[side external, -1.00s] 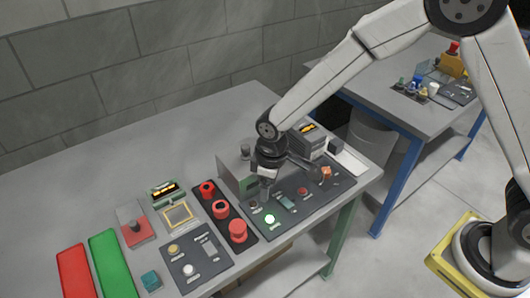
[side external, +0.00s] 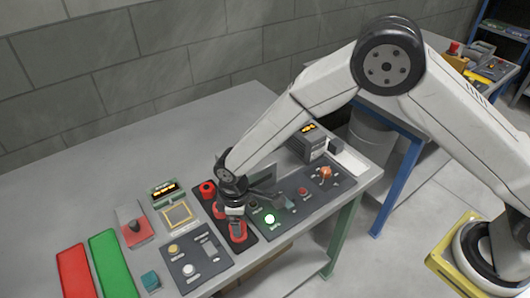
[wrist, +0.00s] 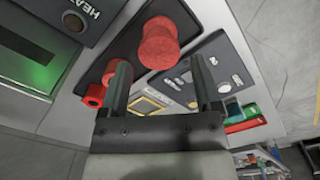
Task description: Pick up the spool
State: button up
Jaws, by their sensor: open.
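Several red spool-like pieces stand in a row on a dark panel (side external: 250,240). The nearest and largest red spool (side external: 239,233) shows just below my gripper (side external: 236,214) in the side view. The far red piece (side external: 207,189) is clear behind, and the middle one is partly hidden by my wrist. In the wrist view, the large red spool (wrist: 158,42) shows beyond and between the two dark, parted fingers of my gripper (wrist: 161,62). The fingers are open with nothing held. I cannot tell the exact gap to the spool. Smaller red pieces (wrist: 95,95) show by the left finger.
A grey panel with white and yellow buttons (side external: 190,262) lies to the left. Green (side external: 112,265) and red (side external: 76,272) plates lie further left.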

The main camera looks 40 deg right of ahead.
jog(key=shift+f, duration=0.3)
jog(key=shift+f, duration=0.1)
jog(key=shift+w+f, duration=0.1)
jog(key=shift+f, duration=2.35)
jog(key=shift+a, duration=0.1)
grip_shut()
jog(key=shift+r, duration=0.1)
